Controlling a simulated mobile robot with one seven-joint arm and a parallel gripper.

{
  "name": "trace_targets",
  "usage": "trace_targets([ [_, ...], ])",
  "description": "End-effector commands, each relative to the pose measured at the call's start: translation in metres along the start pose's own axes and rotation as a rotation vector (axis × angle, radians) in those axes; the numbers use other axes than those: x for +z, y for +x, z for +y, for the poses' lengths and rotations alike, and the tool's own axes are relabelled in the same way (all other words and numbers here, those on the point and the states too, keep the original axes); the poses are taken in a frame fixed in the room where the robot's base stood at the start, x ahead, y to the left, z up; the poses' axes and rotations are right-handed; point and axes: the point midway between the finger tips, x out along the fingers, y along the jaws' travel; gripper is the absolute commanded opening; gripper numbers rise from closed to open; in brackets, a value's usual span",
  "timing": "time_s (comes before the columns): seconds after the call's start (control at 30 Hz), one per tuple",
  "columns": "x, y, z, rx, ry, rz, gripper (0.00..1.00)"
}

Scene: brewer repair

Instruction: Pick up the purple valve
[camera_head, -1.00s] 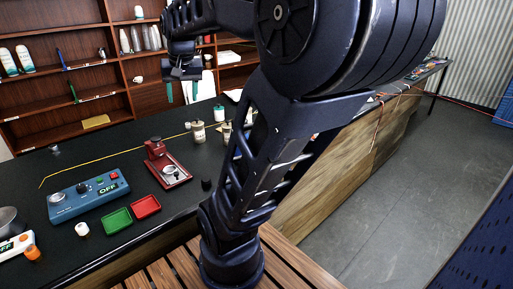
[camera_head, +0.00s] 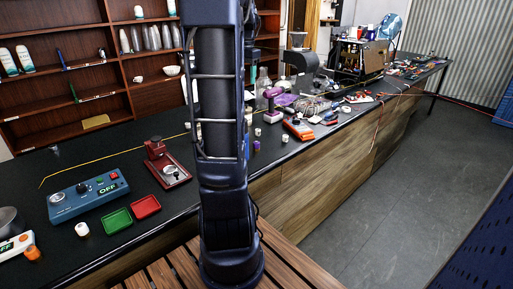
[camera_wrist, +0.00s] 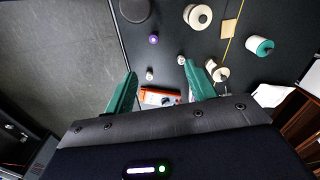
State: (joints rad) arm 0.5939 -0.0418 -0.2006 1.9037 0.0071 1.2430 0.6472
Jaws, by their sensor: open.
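A small round purple piece, which looks like the purple valve (camera_wrist: 153,39), stands on the dark counter in the wrist view, beyond my fingertips. A small purple piece just right of my arm in the head view (camera_head: 256,145) seems to be the same one. My gripper (camera_wrist: 159,69) is open, its two green fingers apart with nothing held between them. It is above the counter, and the valve lies a little ahead of the gap in the picture. In the head view my arm hides the gripper.
Small white pieces (camera_wrist: 149,74) stand close to the valve. An orange device (camera_head: 298,129) and clutter lie farther along the counter. Pale jars (camera_wrist: 198,16) and a teal-ended roll (camera_wrist: 259,46) stand to the right in the wrist view. The counter edge borders grey floor.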

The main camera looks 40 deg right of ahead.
Motion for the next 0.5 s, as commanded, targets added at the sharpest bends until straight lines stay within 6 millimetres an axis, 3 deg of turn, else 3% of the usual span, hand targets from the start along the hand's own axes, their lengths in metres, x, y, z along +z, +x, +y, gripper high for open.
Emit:
trace_targets([
  [0.4,-0.051,0.013,0.017,0.038,0.156,-0.019,0.55],
  [0.5,-0.048,0.037,0.018,0.038,0.153,-0.02,0.55],
])
